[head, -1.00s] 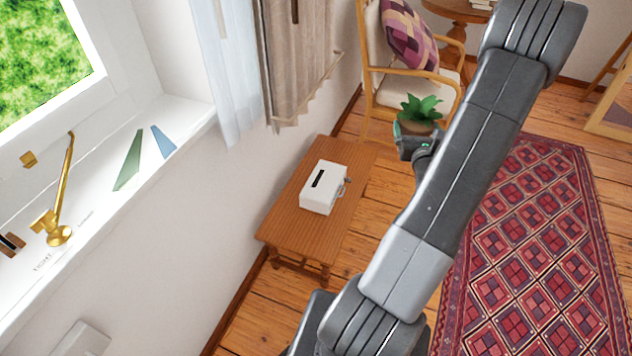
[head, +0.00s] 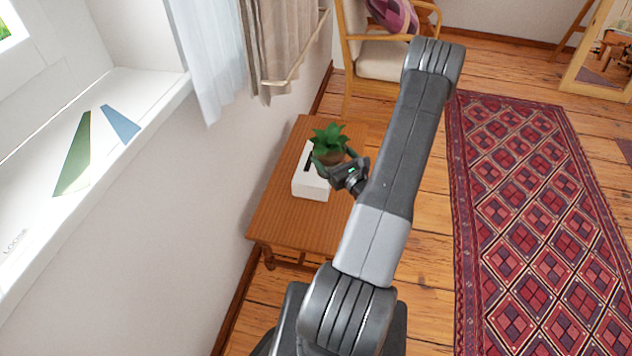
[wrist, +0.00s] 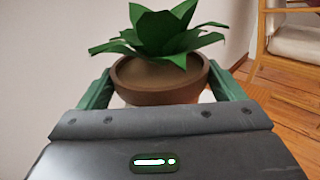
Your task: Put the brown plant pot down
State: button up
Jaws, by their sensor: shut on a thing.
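The brown plant pot (wrist: 158,82) with a green leafy plant is held between the two green fingers of my gripper (wrist: 165,90) in the wrist view. In the head view the pot (head: 331,166) appears in front of a white box (head: 311,188) on the small wooden table (head: 285,215). My gripper (head: 335,172) is shut on the pot. The pot looks upright. Its height over the box and table is hard to tell, and its underside is hidden in the wrist view.
The table top is bare in front of the box. A white windowsill (head: 140,100) with a green and a blue wedge is at the left. A wooden armchair (head: 385,60) stands behind the table. A red patterned rug (head: 530,200) covers the floor at the right.

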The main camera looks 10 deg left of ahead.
jog(key=shift+s+a+f+n+g+y+b, duration=0.7)
jog(key=shift+f+b, duration=0.65)
jog(key=shift+f, duration=2.7)
jog(key=shift+s+a+f+n+g+y+b, duration=0.25)
jog(key=shift+s+a+f+b, duration=0.65)
jog(key=shift+f, duration=3.2)
jog(key=shift+s+a+f+n+g+y+b, duration=0.6)
jog(key=shift+f+b, duration=1.15)
jog(key=shift+f, duration=2.3)
jog(key=shift+s+d+m, duration=0.2)
jog(key=shift+s+m, duration=0.05)
jog(key=shift+s, duration=0.1)
jog(key=shift+f, duration=0.15)
jog(key=o, duration=1.2)
jog(key=shift+o, duration=0.6)
